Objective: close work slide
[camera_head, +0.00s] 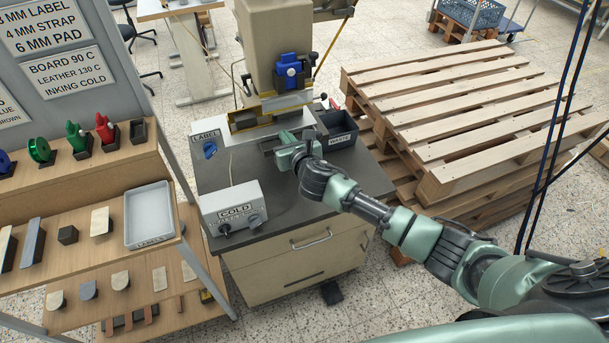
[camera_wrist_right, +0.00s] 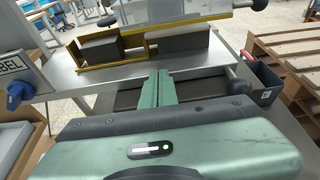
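The stamping press (camera_head: 275,50) stands on the grey cabinet, with a yellow-edged fixture (camera_head: 262,112) at its front. The work slide seems to be the grey metal plate (camera_wrist_right: 205,62) beneath this fixture; how far out it sits is hard to tell. A dark round knob (camera_wrist_right: 238,87) shows near the plate's right front. My right gripper (camera_head: 286,152) is low over the cabinet top, in front of the plate. Its green fingers (camera_wrist_right: 160,88) are together, with nothing visible between them; they point at the plate's front edge. Contact cannot be told. My left gripper is out of view.
A black WASTE bin (camera_head: 338,130) stands right of the fixture. A LABEL box with a blue knob (camera_head: 209,148) and a white COLD control box (camera_head: 234,207) stand at left. Wooden pallets (camera_head: 470,110) lie at right, a shelf rack (camera_head: 95,220) at left.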

